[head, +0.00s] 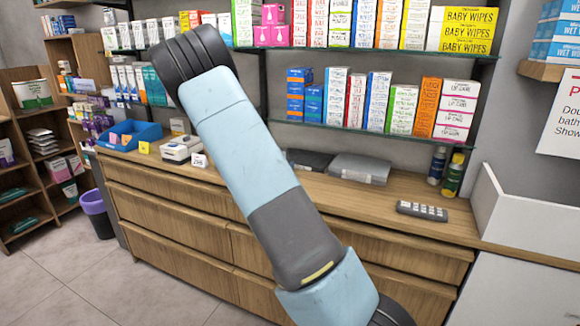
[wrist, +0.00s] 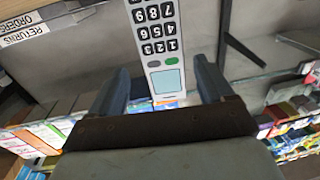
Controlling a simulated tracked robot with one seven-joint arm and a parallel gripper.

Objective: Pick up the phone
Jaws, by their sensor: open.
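The phone (wrist: 160,40) shows in the wrist view as a long pale handset with dark number keys and a blue-grey screen. Its digits appear upside down, and its far end is cut off by the top edge. My gripper (wrist: 161,66) is open. Its two dark fingers stand one on each side of the phone's screen end, with visible gaps on both sides in the picture. I cannot tell how far the fingertips are from the phone in depth. In the head view my arm crosses the middle, and my gripper and the phone are not identifiable.
A wooden drawer counter (head: 370,205) carries a small grey keyed device (head: 422,210), grey boxes (head: 358,169), two dark bottles (head: 453,175) and a blue tray (head: 135,137). Shelves of product boxes (head: 378,100) rise behind. A bin (head: 97,215) stands on the open floor at left.

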